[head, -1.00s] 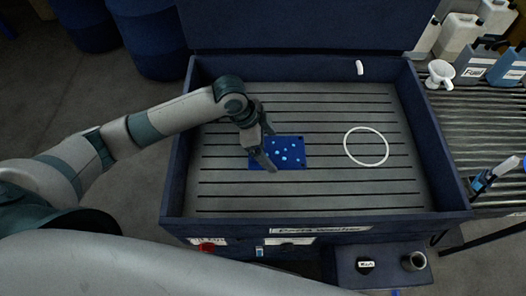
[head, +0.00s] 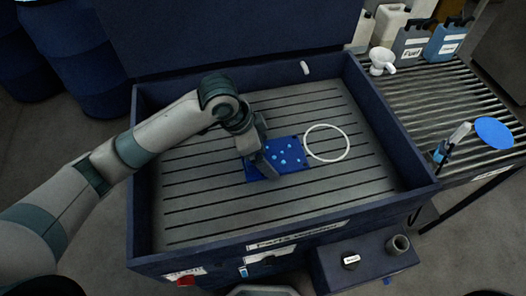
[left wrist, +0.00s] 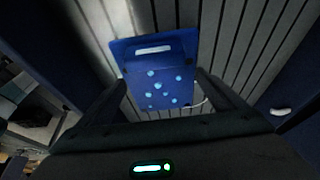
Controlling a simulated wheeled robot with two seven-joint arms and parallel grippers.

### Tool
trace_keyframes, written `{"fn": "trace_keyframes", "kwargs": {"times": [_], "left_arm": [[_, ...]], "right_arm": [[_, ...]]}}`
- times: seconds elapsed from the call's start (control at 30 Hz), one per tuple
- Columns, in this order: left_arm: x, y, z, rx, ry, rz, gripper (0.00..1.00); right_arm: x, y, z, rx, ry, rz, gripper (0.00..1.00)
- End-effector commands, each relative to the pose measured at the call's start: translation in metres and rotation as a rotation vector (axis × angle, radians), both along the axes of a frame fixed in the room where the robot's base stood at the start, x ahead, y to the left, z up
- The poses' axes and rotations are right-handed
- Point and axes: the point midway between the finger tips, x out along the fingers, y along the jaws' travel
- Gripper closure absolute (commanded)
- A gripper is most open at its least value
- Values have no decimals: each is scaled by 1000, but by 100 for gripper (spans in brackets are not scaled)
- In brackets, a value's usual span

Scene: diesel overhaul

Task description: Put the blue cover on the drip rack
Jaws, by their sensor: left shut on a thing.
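The blue cover (head: 293,158) is a flat blue plate with several light blue spots. In the head view it is in or just above the washer basin, its right edge close to a white ring. My left gripper (head: 262,158) is shut on its left part; the fingers hide some of it. In the left wrist view the cover (left wrist: 152,70) shows between the two fingers, with a pale slot near its far edge. I cannot tell how high it is held. The drip rack (head: 412,100) is the ribbed metal surface right of the washer. My right gripper is out of view.
The washer's blue right wall (head: 400,130) stands between basin and rack. A white funnel (head: 382,62) and several jugs (head: 446,38) stand at the rack's back. A blue disc (head: 493,133) is at its right. The middle of the rack is clear. The white ring (head: 327,143) lies in the basin.

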Motion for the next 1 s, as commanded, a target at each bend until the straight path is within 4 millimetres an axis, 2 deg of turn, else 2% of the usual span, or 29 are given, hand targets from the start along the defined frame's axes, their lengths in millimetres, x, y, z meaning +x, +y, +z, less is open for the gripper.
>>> {"fn": "trace_keyframes", "kwargs": {"times": [0.37,0.53,0.77,1.0], "left_arm": [[1,2,0,-2,-1,14,57],[3,15,-5,-2,-1,107,57],[10,60,-16,-1,-1,409,57],[14,124,-26,0,-1,841,57]], "right_arm": [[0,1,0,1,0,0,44],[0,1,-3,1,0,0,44],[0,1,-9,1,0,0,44],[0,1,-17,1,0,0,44]]}}
